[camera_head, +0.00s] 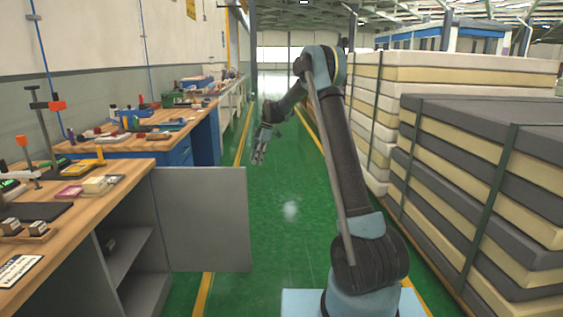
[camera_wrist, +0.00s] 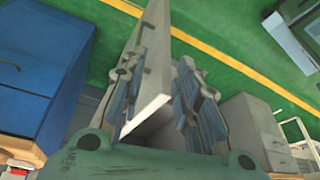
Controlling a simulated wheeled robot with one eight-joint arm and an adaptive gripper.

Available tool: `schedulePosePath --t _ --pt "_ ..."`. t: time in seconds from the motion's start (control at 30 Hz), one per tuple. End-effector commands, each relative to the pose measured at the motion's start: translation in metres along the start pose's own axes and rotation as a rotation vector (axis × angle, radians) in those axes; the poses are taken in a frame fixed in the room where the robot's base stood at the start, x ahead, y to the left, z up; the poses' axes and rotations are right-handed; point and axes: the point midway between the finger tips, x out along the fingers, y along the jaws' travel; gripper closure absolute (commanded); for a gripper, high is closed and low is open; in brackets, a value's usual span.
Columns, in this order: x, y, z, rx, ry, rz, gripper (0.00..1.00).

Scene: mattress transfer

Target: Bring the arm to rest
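My arm reaches up and forward from its base, then bends left and down to my gripper (camera_head: 258,158). The gripper hangs over the green aisle, close to the upper right corner of an open grey cabinet door (camera_head: 205,220) in the head view. In the wrist view my gripper (camera_wrist: 159,72) has its two fingers spread wide, with nothing clamped between them. A pale grey panel (camera_wrist: 148,62), apparently that door, shows in the gap between the fingers. I cannot tell how far it is from them.
Wooden workbenches (camera_head: 118,192) with tools line the left side, with a blue cabinet (camera_head: 206,140) farther along. Strapped mattress stacks (camera_head: 480,190) stand close on the right. The green floor (camera_head: 290,215) between is clear, apart from the open door jutting in.

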Motion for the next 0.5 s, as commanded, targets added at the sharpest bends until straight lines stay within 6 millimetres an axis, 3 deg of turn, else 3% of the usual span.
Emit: schedulePosePath --t 0.2,0.5 --pt "-0.047 -0.053 0.013 0.171 -0.028 0.035 0.7" --pt "-0.096 -0.132 0.031 0.408 -0.06 0.087 0.7"
